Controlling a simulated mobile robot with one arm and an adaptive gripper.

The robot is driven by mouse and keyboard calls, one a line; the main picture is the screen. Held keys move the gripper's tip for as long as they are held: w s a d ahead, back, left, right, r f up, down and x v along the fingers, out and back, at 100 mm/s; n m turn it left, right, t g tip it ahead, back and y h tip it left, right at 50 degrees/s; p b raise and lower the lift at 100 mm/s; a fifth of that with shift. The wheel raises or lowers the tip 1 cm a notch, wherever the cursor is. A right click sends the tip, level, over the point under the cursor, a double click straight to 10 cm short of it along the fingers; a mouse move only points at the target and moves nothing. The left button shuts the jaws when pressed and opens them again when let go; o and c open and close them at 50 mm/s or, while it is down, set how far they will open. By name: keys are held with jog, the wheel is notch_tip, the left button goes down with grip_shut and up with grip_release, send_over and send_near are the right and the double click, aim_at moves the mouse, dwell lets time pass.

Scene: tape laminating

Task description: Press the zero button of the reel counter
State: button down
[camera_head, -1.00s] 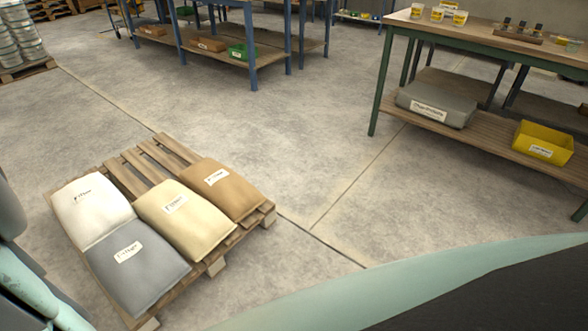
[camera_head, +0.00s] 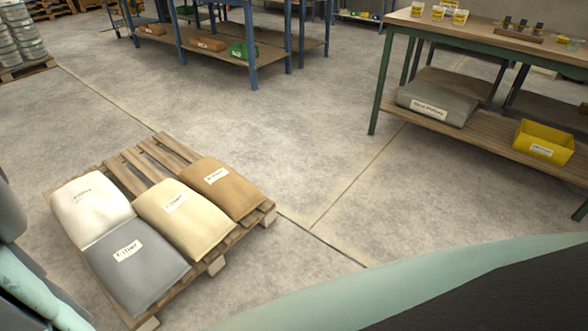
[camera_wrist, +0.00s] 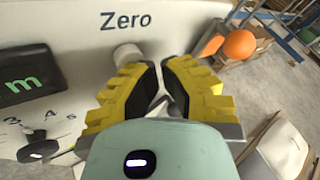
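In the wrist view, the pale reel counter panel (camera_wrist: 72,72) fills the left side, with the word "Zero" printed in dark letters near the top. The zero button (camera_wrist: 127,55), a short light grey cylinder, stands out just below that word. My gripper (camera_wrist: 158,66) has yellow ribbed fingers with black pads and looks shut and empty, its tips close together. The tips appear just right of and slightly below the button in the picture. Whether they touch it cannot be told. The head view does not show the counter or the gripper.
The panel also carries a black display (camera_wrist: 27,80) with a green "m" and a dark rotary knob (camera_wrist: 38,148). An orange ball-shaped part (camera_wrist: 239,44) is right of the fingers. In the head view, a pallet (camera_head: 160,155) holds filled sacks, and a green-framed bench (camera_head: 480,42) stands right.

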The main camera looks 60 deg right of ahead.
jog(key=shift+w+a, duration=0.1)
jog(key=shift+a, duration=0.1)
dwell(0.3)
dwell(0.3)
jog(key=shift+d+p, duration=0.3)
jog(key=shift+d, duration=0.6)
jog(key=shift+d+r, duration=0.1)
jog(key=d, duration=0.1)
jog(key=d+p, duration=0.1)
jog(key=d, duration=0.2)
jog(key=shift+s+d, duration=0.3)
jog(key=shift+d, duration=0.1)
dwell(0.4)
